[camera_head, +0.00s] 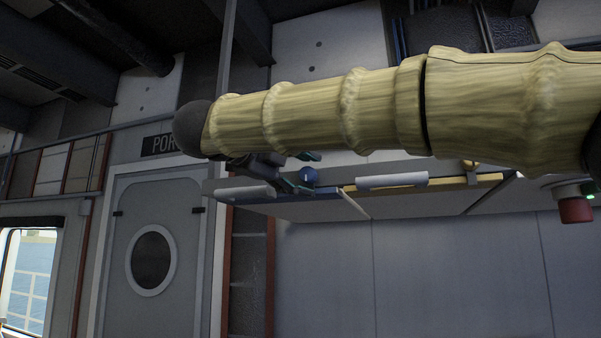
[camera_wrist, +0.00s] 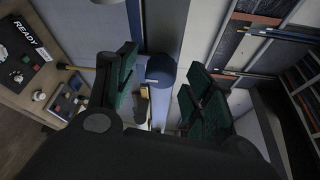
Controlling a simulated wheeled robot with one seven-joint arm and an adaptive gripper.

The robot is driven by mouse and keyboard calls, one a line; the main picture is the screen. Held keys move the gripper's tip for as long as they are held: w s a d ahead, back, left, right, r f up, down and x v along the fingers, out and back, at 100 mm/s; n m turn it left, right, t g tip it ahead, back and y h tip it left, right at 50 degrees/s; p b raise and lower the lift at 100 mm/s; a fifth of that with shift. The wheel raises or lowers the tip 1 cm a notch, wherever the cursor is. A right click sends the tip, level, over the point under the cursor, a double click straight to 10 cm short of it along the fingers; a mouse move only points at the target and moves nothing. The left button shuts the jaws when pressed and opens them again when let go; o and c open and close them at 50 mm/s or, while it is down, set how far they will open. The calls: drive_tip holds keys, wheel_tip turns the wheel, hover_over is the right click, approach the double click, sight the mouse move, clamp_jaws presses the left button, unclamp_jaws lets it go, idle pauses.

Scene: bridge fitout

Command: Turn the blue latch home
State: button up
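The blue latch (camera_head: 307,175) shows as a small rounded blue knob on the edge of an overhead cabinet, partly hidden by my gripper. In the wrist view the blue latch (camera_wrist: 160,68) is a round blue knob between my finger pads, with a yellow part just below it. My gripper (camera_head: 300,170) is open, with dark green ribbed pads on either side of the latch. In the wrist view gaps show between the latch and the pads of my gripper (camera_wrist: 160,85). My arm hides much of the cabinet top in the head view.
The cabinet (camera_head: 420,202) has light handles and a yellow strip along its edge. A red knob (camera_head: 575,210) hangs at the right. A grey door (camera_head: 183,265) with a round window stands at left. The wrist view shows a desk with a READY panel (camera_wrist: 30,60).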

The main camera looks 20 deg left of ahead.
drive_tip(key=shift+s, duration=0.1)
drive_tip(key=v, duration=1.2)
drive_tip(key=shift+r, duration=0.1)
idle(0.4)
